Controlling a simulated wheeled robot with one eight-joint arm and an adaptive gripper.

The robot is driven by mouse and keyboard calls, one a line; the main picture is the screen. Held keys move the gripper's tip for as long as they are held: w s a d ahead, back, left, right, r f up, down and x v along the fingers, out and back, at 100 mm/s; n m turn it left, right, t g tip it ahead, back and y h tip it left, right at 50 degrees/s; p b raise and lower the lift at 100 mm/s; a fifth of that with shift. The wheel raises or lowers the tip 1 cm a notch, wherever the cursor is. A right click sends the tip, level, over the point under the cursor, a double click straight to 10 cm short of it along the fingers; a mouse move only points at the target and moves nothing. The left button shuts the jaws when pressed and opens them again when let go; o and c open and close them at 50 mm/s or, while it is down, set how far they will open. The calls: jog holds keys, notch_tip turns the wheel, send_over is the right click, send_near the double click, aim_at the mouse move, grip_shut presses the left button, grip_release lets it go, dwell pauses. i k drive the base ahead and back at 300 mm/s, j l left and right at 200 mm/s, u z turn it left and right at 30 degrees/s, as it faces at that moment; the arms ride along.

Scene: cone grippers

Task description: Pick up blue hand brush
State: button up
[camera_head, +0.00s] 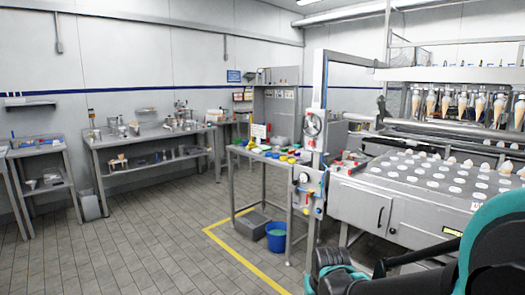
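I cannot make out a blue hand brush for certain. Small coloured items, some green, yellow and blue, lie on a narrow steel table (238,151) in the middle of the room; they are too small to identify. My arm (497,243), teal and black, fills the lower right corner. The dark parts at its lower left end (338,271) may be my gripper, but its fingers are not clear. No item shows in its grasp.
A blue bucket (276,238) and a grey bin (249,224) stand under the narrow table. An ice-cream cone machine (400,215) fills the right. Steel workbenches (150,138) line the left wall. Tiled floor (150,240) at left is clear, with a yellow line (240,258).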

aim_at(244, 143)
jog(key=i+u, duration=0.1)
jog(key=u, duration=0.2)
jog(key=i, duration=2)
jog(key=i+j, duration=0.15)
jog(key=i, duration=1.8)
jog(key=l+z, duration=0.05)
jog(key=l, duration=0.05)
